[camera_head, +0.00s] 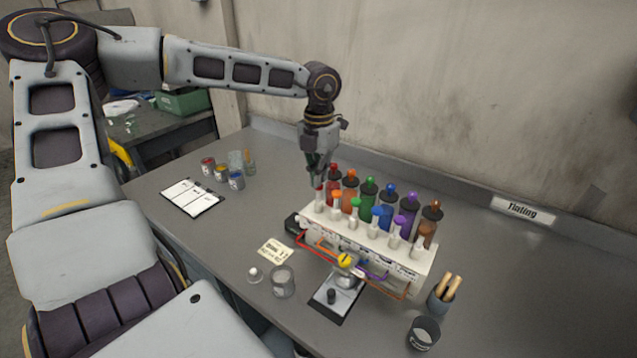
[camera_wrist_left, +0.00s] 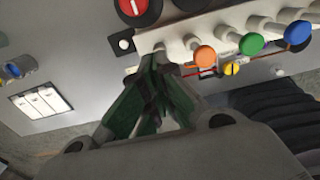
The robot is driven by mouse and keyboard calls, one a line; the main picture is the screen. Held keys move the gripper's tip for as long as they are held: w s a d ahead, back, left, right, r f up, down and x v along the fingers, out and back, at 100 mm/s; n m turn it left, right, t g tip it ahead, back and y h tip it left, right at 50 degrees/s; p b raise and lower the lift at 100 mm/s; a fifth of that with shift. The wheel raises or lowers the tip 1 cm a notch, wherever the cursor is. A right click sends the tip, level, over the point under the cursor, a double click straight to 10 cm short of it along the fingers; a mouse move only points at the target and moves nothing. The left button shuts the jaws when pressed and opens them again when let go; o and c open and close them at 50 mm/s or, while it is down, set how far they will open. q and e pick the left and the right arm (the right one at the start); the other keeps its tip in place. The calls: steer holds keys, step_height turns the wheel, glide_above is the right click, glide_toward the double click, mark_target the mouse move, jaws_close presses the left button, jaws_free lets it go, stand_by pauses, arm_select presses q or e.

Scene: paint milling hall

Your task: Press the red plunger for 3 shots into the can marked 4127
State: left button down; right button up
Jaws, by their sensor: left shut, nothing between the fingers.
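My left gripper (camera_head: 318,177) is shut and empty, pointing down at the left end of the plunger row. The red plunger (camera_head: 319,190) is right below its fingertips; I cannot tell whether they touch. In the left wrist view the shut fingers (camera_wrist_left: 160,62) hide the red plunger's top, beside the orange plunger (camera_wrist_left: 204,55). A metal can (camera_head: 345,277) stands under the yellow-marked nozzle. No can number is readable. My right gripper is not in view.
A clear container (camera_head: 283,283) and a paper label (camera_head: 278,250) lie left of the dispenser. A cup of wooden sticks (camera_head: 442,295) and a dark cup (camera_head: 424,333) stand at right. A clipboard (camera_head: 192,197) and small paint pots (camera_head: 222,172) lie left.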

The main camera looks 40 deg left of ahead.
arm_select(q)
steer(key=shift+r, duration=0.8)
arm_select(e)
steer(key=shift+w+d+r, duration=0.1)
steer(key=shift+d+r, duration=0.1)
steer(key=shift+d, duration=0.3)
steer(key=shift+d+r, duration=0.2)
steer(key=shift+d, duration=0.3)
arm_select(q)
steer(key=shift+f, duration=0.2)
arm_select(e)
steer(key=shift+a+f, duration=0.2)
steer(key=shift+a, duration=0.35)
arm_select(q)
steer(key=shift+f, duration=0.2)
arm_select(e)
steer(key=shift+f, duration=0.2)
